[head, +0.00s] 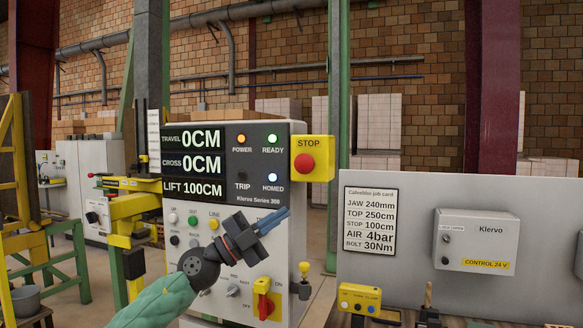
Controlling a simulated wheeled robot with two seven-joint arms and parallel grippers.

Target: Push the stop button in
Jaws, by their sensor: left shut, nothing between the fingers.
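The stop button (304,162) is a red round knob on a yellow box marked STOP (323,157). The box is fixed to the upper right edge of the grey control panel (235,205). My left gripper (286,212) is shut and empty, with its fingertips pointing right and up in front of the panel. In the picture it is below and a little left of the stop button, apart from it. I cannot tell from this view how far the button stands out. My right gripper does not show.
The panel carries displays, lit lamps, small knobs and a red rotary switch (264,299) on yellow. A yellow-topped lever (304,270) stands at its right edge. A grey board with a job card (369,220) and a Klervo box (475,240) is to the right. Yellow machinery (130,215) is left.

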